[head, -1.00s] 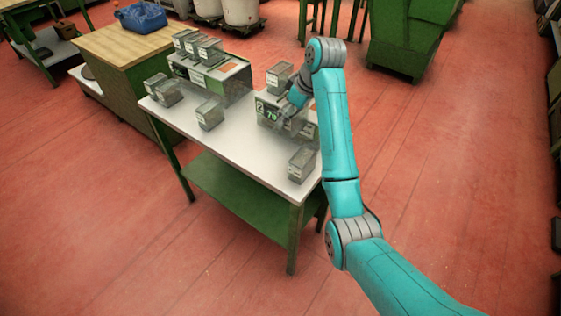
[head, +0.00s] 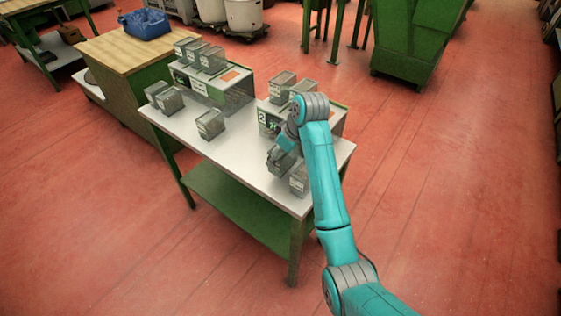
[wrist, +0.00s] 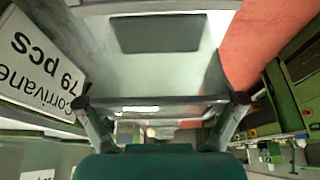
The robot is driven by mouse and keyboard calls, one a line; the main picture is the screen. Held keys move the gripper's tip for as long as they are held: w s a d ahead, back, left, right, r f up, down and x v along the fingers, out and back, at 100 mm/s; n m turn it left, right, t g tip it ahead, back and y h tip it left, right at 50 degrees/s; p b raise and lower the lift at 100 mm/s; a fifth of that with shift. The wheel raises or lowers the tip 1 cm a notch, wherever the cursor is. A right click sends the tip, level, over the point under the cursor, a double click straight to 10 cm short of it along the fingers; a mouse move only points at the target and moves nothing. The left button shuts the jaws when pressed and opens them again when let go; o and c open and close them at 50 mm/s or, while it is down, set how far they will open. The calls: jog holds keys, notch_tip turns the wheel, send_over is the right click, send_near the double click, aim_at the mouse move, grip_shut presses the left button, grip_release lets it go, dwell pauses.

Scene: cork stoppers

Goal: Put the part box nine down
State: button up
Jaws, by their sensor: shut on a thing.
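My gripper (head: 284,146) is shut on a small grey part box (head: 279,161), at the front right of the white table. The box hangs low by the tabletop; I cannot tell whether it touches. No number is readable on it in the head view. In the wrist view, the two fingers of my gripper (wrist: 165,115) grip the pale, translucent-looking box (wrist: 160,75) at its sides. The white tabletop (head: 240,160) lies below it.
Another grey box (head: 299,180) stands close by, at the table's front right corner. A labelled stand (head: 268,117) with two grey boxes on top is behind. A second stand (head: 240,88) holds several boxes. A lone box (head: 210,124) stands mid-table, with bare surface around it.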

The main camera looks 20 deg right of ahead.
jog(key=shift+f, duration=1.8)
jog(key=shift+f, duration=0.15)
jog(key=o, duration=0.9)
